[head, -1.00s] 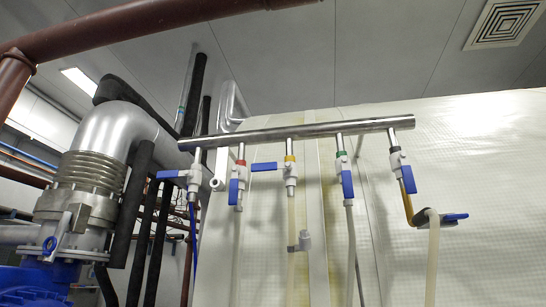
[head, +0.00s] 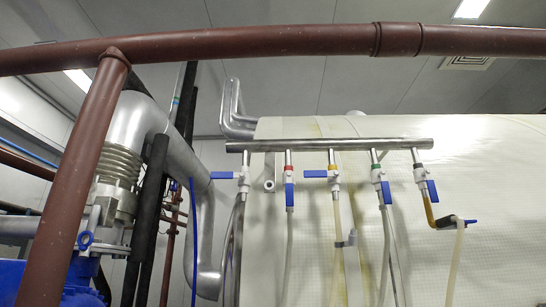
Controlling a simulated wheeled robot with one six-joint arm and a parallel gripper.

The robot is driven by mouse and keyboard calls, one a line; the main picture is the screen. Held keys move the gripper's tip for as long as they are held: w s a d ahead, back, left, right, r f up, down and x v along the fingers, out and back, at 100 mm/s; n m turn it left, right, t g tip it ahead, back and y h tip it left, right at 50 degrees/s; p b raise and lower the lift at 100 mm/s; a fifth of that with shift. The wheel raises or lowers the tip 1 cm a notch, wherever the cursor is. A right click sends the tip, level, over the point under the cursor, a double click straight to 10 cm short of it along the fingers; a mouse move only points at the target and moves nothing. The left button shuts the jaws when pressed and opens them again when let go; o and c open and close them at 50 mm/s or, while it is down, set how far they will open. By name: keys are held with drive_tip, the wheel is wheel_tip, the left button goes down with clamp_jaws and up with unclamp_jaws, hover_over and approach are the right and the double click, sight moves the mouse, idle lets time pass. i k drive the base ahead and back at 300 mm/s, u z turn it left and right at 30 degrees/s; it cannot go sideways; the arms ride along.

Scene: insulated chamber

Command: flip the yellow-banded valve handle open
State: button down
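The yellow-banded valve (head: 334,176) hangs from a horizontal metal manifold pipe (head: 330,145), third from the left. Its yellow band (head: 332,167) sits just under the manifold. Its blue handle (head: 316,174) points left, roughly level and across the vertical valve body. A pale hose (head: 337,215) runs down from the valve. My gripper is not in view, and nothing is seen touching the handle.
The red-banded valve (head: 289,178) and green-banded valve (head: 377,174) flank it, handles down. The leftmost valve's handle (head: 222,175) points left; the rightmost valve (head: 421,174) has its handle down. Red-brown pipes (head: 240,43) cross the foreground above and left.

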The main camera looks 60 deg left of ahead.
sight(317, 173)
drive_tip(key=u, duration=0.05)
drive_tip(key=k, duration=0.35)
drive_tip(key=u, duration=1.55)
